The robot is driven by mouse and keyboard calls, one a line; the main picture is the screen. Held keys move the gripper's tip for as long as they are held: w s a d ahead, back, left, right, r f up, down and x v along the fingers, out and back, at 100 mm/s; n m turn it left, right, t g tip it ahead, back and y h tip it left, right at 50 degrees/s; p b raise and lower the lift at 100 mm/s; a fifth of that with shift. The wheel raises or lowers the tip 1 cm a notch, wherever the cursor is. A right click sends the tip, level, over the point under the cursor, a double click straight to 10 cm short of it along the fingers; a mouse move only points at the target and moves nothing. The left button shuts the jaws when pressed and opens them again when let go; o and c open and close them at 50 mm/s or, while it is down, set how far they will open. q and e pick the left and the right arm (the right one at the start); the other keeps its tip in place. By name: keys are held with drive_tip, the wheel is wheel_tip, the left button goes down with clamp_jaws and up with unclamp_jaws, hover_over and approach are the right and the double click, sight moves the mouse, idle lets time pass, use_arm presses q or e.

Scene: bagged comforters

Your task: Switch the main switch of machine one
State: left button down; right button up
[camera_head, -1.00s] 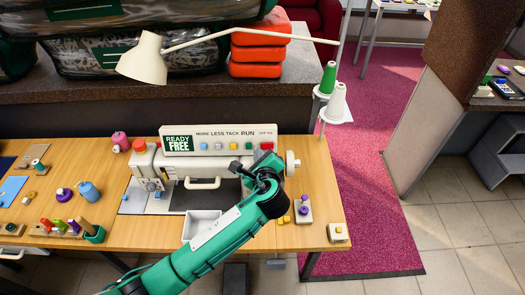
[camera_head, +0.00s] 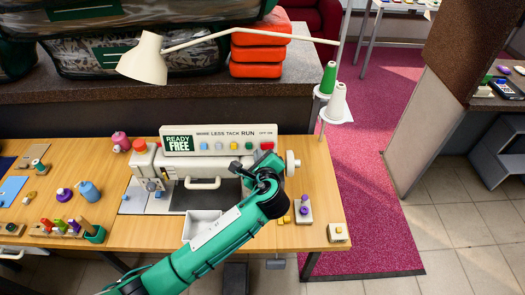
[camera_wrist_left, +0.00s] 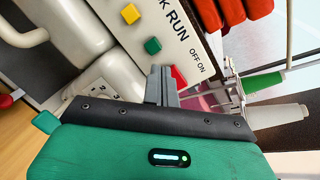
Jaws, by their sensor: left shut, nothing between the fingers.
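The sewing machine (camera_head: 175,168) stands on the wooden table. Its white front panel (camera_head: 215,131) carries a row of coloured buttons. At the panel's right end, by the label "OFF ON", is a red switch (camera_head: 267,146); it also shows in the left wrist view (camera_wrist_left: 178,77), partly hidden by my fingers. My left gripper (camera_head: 263,156) is shut and empty, with its fingertips (camera_wrist_left: 160,72) right beside the red switch. I cannot tell if they touch it. The switch's position is unclear. My right gripper is not in view.
A cream lamp (camera_head: 144,58) arches above the machine. A thread stand with green and white cones (camera_head: 337,102) rises at the right. Spools and small tools lie on the table's left side. A small box with a purple knob (camera_head: 303,211) sits right of my arm.

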use_arm(q)
drive_tip(key=shift+w+a+f, duration=0.1)
drive_tip(key=shift+w+f, duration=0.15)
drive_tip(key=shift+w, duration=0.45)
idle(0.8)
drive_tip(key=shift+s+r, duration=0.1)
drive_tip(key=shift+s+r+p, duration=0.3)
drive_tip(key=shift+s+p, duration=0.3)
drive_tip(key=shift+p, duration=0.15)
drive_tip(key=p+v, duration=0.2)
drive_tip(key=v, duration=0.1)
drive_tip(key=shift+s+f, duration=0.1)
drive_tip(key=shift+s, duration=0.2)
drive_tip(key=shift+s, duration=0.1)
